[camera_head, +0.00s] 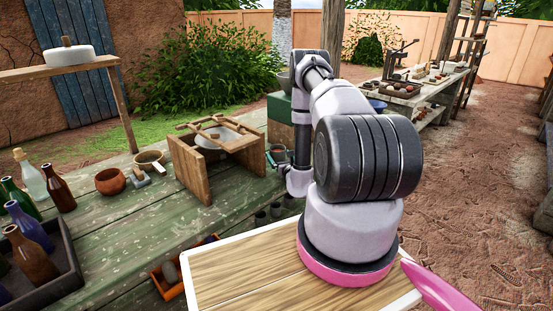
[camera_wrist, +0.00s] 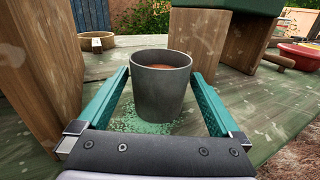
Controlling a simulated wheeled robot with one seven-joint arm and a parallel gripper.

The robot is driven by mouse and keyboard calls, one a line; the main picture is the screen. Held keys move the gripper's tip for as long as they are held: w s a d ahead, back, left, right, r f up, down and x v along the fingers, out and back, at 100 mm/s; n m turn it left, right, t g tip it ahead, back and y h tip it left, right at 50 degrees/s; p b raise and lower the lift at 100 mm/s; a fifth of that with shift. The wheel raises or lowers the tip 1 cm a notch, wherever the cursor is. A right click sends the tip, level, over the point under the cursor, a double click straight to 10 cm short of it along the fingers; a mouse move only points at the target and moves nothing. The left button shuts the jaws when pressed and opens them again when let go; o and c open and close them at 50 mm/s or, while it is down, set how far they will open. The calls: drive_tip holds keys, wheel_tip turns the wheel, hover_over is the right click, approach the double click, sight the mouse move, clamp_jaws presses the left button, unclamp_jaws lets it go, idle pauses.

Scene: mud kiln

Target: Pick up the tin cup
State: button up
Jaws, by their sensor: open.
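The tin cup (camera_wrist: 162,98) is dark grey, with a reddish-brown inside. It stands upright on the worn green tabletop in the wrist view. My gripper (camera_wrist: 160,76) is open, with one teal finger on each side of the cup and a narrow gap visible on both sides. The cup's base is partly close to the gripper's palm edge.
A wooden stand (camera_head: 190,168) is left of my arm, and wooden panels (camera_wrist: 30,65) flank the cup. Bottles in a tray (camera_head: 70,272) are at left. A red bowl (camera_wrist: 300,56) is at right.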

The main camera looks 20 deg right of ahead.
sight(275, 149)
drive_tip(key=w, duration=0.5)
drive_tip(key=shift+w+d+r, duration=0.1)
drive_tip(key=shift+d+r, duration=0.05)
drive_tip(key=shift+d, duration=0.1)
drive_tip(key=shift+c, duration=0.3)
drive_tip(key=c, duration=1)
